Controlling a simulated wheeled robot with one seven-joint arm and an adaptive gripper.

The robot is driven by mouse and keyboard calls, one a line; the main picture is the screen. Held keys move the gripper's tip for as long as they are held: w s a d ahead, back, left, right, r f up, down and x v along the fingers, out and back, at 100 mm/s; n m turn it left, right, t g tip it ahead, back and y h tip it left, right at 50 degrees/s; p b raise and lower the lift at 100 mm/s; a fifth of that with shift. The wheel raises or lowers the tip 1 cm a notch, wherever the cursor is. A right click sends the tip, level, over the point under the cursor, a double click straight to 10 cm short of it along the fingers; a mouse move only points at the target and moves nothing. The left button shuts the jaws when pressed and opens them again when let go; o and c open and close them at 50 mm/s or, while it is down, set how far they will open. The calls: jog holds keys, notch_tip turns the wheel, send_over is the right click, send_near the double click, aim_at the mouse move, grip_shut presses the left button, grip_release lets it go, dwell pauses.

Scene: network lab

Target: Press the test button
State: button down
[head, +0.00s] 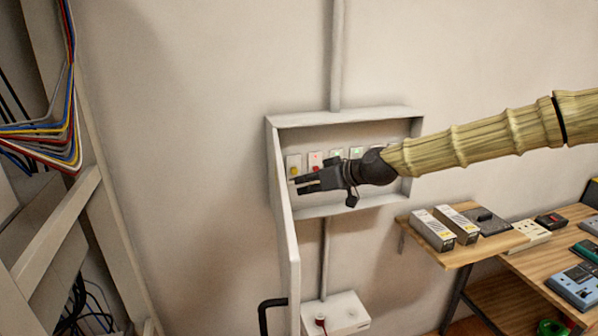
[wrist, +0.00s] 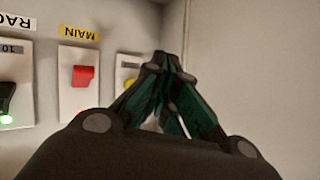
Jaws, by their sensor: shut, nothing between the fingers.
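A wall box (head: 345,116) holds a row of switches. At its left end in the head view is a yellow button (head: 294,169) on a pale plate, the likely test button. In the wrist view its yellow part (wrist: 131,82) shows beside my fingers, which partly hide it and its plate. My gripper (head: 298,184) is inside the box area, just below the yellow button in the head view. In the wrist view my gripper (wrist: 162,58) is shut and empty, its fingertips together. I cannot tell whether they touch the plate.
The red switch (wrist: 83,76) labelled MAIN sits beside the yellow button, with a dark rack switch (wrist: 6,97) further along. The box door (head: 283,220) stands open at the left. A shelf (head: 470,248) with boxes is at the lower right.

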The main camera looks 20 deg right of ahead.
jog(key=s, duration=0.3)
dwell(0.7)
jog(key=s+a+f+m+g+h+b, duration=0.15)
jog(key=s+f, duration=0.45)
jog(key=f, duration=0.7)
jog(key=s+a+f+m+g+h, duration=0.15)
jog(key=s+f, duration=0.45)
jog(key=f, duration=0.6)
jog(key=s+a+f+m+g+h+b, duration=0.15)
jog(key=s+f, duration=0.45)
jog(key=f, duration=0.7)
jog(key=s+d+f+g+h, duration=0.1)
jog(key=s+f, duration=0.5)
jog(key=s, duration=0.3)
jog(key=s+d+f+g+h+b, duration=0.1)
jog(key=s+d+f+g, duration=0.1)
jog(key=s+f, duration=0.4)
jog(key=s+d+f+m+g+h, duration=0.1)
jog(key=s+f, duration=0.4)
jog(key=s, duration=0.8)
jog(key=shift+d+f+g, duration=0.4)
jog(key=shift+d+g, duration=0.05)
